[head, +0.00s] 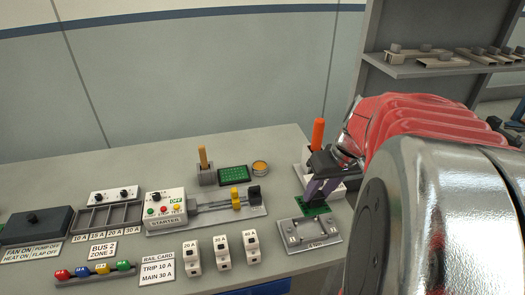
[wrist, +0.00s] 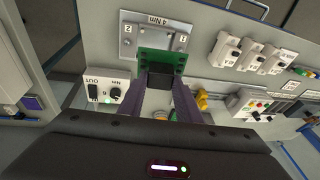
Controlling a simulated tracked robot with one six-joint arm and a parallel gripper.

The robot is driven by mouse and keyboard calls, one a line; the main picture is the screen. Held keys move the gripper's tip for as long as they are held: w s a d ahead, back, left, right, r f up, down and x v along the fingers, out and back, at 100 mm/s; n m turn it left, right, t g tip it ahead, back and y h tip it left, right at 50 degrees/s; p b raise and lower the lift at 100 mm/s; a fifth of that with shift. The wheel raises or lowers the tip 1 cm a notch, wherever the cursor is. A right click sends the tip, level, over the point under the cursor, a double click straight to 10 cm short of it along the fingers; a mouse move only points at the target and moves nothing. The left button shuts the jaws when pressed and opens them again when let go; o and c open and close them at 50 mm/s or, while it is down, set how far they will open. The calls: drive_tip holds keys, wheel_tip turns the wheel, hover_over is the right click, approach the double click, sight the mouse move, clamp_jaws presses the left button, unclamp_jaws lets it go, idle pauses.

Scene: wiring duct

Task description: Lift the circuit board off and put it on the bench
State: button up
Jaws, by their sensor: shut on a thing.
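The circuit board (head: 318,209) is a small green board; the wrist view (wrist: 161,57) shows a black block standing on it. My gripper (head: 319,193) is shut on this block, with a purple finger on each side, as the wrist view (wrist: 160,88) shows. The board is at the back edge of a grey plate (head: 300,240), which has two posts and a torque label; the plate also shows in the wrist view (wrist: 133,30). I cannot tell whether the board touches the plate or hangs above it. The bench (head: 120,172) is grey.
A white box with a knob (wrist: 104,92) is close beside my gripper. An orange-handled tool (head: 318,132) stands behind it. Breakers (head: 222,251) stand left of the plate, and a starter unit (head: 166,208) is further left. A green gridded piece (head: 233,173) lies at the back.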

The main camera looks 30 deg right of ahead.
sight(318, 195)
drive_tip(key=shift+r, duration=0.6)
drive_tip(key=shift+r, duration=0.35)
drive_tip(key=shift+r, duration=0.4)
drive_tip(key=shift+r, duration=0.25)
